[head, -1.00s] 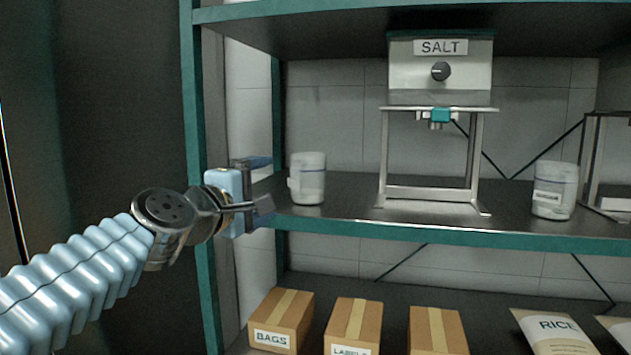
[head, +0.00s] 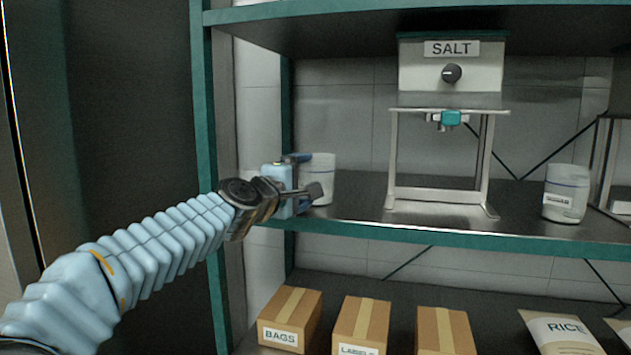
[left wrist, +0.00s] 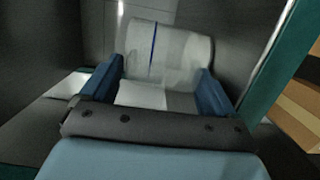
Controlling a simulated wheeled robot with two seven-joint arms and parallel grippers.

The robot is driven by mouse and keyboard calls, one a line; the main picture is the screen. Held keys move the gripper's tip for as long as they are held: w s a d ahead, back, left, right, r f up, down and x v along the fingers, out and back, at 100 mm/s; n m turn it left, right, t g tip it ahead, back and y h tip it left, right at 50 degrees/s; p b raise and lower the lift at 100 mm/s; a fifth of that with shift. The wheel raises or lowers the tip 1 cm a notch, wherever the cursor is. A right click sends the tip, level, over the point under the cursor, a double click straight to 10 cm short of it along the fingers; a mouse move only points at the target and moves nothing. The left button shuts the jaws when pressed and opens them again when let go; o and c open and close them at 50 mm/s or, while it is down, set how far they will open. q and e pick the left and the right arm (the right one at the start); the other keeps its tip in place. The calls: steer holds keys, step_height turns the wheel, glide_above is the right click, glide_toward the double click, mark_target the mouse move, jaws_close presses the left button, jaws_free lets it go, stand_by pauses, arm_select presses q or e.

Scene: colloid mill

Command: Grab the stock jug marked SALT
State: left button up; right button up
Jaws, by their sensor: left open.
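A whitish translucent jug (head: 322,177) stands upright on the middle shelf, left of the dispenser marked SALT (head: 450,68). My left gripper (head: 306,178) is open in front of this jug and covers its left part in the head view. In the left wrist view the jug (left wrist: 168,52), with a dark blue line, lies between and just beyond the open fingers (left wrist: 165,85). Its label face is pale and I cannot read any word on it. A second similar jug (head: 566,193) with a small label stands at the right of the shelf. My right gripper is not in view.
The green shelf edge (head: 420,235) runs below my gripper, and a green upright (head: 206,150) stands to its left. Boxes marked BAGS (head: 290,318) and LABELS (head: 360,325) and a RICE bag (head: 562,332) sit on the lower shelf.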

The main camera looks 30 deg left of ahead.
arm_select(q)
steer(key=c, duration=0.9)
steer(key=shift+o, duration=0.2)
steer(key=shift+r, duration=0.1)
